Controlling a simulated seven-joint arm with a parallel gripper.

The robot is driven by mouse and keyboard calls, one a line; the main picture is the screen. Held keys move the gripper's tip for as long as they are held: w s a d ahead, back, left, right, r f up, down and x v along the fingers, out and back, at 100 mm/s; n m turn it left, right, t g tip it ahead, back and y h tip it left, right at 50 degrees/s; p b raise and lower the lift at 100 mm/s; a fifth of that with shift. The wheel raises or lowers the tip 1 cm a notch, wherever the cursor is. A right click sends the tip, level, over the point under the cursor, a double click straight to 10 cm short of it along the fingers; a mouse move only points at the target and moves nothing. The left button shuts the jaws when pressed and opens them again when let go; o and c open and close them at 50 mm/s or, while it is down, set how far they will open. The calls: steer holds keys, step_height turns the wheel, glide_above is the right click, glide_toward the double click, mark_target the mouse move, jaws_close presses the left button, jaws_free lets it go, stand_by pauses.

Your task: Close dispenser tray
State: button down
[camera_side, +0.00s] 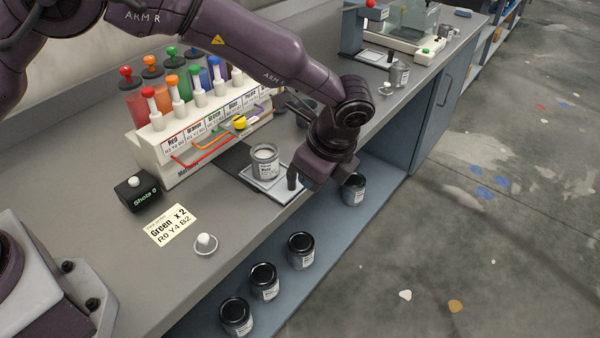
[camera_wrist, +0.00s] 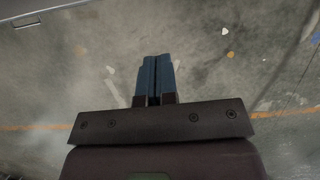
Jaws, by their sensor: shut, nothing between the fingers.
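The dispenser (camera_side: 200,135) is a cream rack with coloured-topped cylinders and coloured levers. In front of it, the dispenser tray (camera_side: 266,196) is a light square plate at the end of a dark strip, near the bench's front edge. A labelled can (camera_side: 265,162) with pale contents stands upright on the tray. My gripper (camera_side: 292,180) points down at the tray's outer right side, its fingers closed and empty. I cannot tell whether they touch the tray. In the wrist view the blue-grey fingers (camera_wrist: 156,78) are together over blurred floor; tray and can do not show there.
Several dark-lidded jars (camera_side: 301,250) stand on the lower shelf (camera_side: 335,225) below the bench. A black counter box (camera_side: 137,190), a card reading "Green x 2" (camera_side: 171,225) and a white button (camera_side: 206,243) lie on the left bench. Lab equipment (camera_side: 415,30) stands at the far end.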

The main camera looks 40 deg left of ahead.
steer(key=w+d+r+m+t, duration=0.1)
steer(key=w+m, duration=0.2)
glide_toward(294, 184)
step_height(294, 184, down, 5)
steer(key=shift+w+a+m, duration=0.2)
steer(key=shift+a+m, duration=0.2)
steer(key=shift+a, duration=0.2)
steer(key=shift+a, duration=0.15)
steer(key=a, duration=0.9)
steer(key=shift+a, duration=0.3)
